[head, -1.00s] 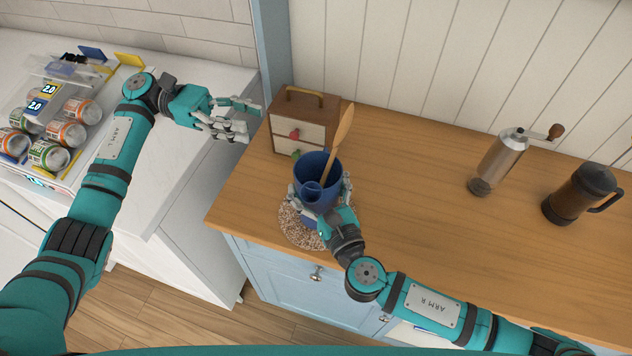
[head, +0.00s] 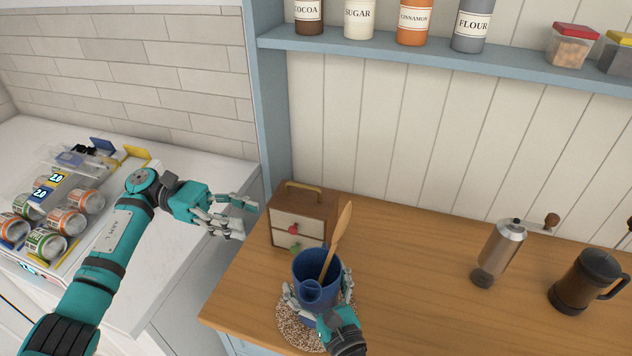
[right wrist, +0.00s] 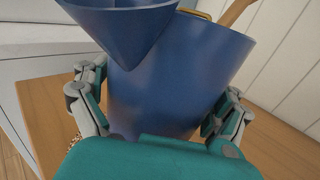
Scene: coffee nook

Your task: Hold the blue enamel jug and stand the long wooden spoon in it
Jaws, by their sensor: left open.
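The blue enamel jug (head: 318,266) stands upright near the left end of the wooden counter, over a round speckled mat (head: 290,326). The long wooden spoon (head: 338,235) stands in the jug, leaning right with its broad end up. My right gripper (head: 320,298) has its fingers around the jug's sides, and the jug (right wrist: 165,75) fills the right wrist view between them. The spoon's handle (right wrist: 233,12) shows behind the rim there. My left gripper (head: 240,214) is open and empty, left of the small drawer box, away from the jug. The spoon's lower end is hidden inside the jug.
A small drawer box (head: 303,205) stands just behind the jug. A hand grinder (head: 499,252) and a dark lidded pot (head: 582,280) stand to the right. A shelf (head: 400,63) with canisters runs above. A rack of cans (head: 60,215) sits on the left white counter. Mid-counter is clear.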

